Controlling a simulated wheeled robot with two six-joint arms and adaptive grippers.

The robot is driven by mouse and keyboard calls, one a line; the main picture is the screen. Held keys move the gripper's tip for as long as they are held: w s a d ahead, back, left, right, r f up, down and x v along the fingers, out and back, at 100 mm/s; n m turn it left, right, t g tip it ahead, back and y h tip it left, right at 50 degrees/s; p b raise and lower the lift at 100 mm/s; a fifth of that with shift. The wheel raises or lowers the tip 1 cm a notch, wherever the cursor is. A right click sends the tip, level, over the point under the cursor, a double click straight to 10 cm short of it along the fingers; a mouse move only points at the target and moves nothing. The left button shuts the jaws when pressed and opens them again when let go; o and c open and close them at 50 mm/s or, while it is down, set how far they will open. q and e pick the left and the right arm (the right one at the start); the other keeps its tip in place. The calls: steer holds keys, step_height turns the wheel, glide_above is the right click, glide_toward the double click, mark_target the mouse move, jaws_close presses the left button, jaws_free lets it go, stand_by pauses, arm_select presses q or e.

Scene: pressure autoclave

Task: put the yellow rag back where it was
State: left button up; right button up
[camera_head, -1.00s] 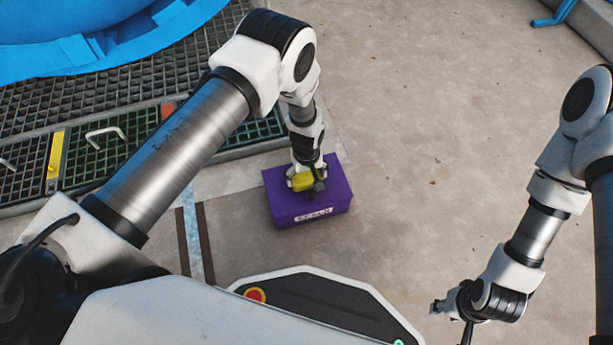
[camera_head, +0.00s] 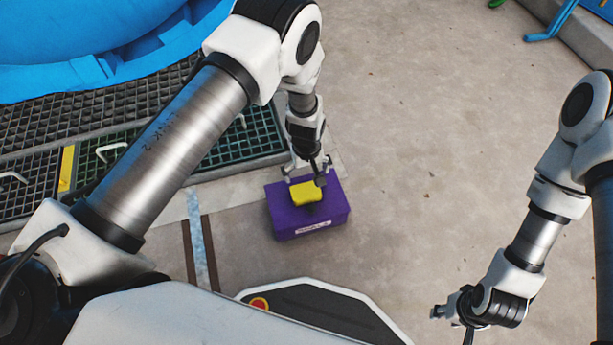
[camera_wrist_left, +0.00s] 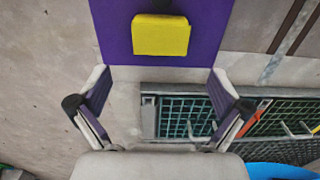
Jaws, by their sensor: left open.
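The yellow rag (camera_head: 305,193) lies on top of the purple box (camera_head: 290,219), which has a white label on its front. In the left wrist view the rag (camera_wrist_left: 161,35) shows as a yellow block on the purple top (camera_wrist_left: 112,40), ahead of the fingers. My left gripper (camera_head: 305,174) is open and empty, at the far edge of the box, with the rag outside its fingers.
Dark floor gratings with handles (camera_head: 112,150) lie to the left of the box, below a large blue vessel (camera_head: 90,45). A blue pipe (camera_head: 551,22) is at the top right. The concrete floor right of the box is clear.

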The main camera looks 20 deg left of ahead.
arm_select(q)
steer(key=s+a+r+m, duration=0.1)
steer(key=s+a+m, duration=0.2)
steer(key=s, duration=1)
steer(key=s+a+r+m, duration=0.1)
steer(key=s+a+m, duration=0.2)
steer(key=s+a, duration=0.4)
steer(key=s, duration=0.7)
steer(key=shift+r, duration=0.2)
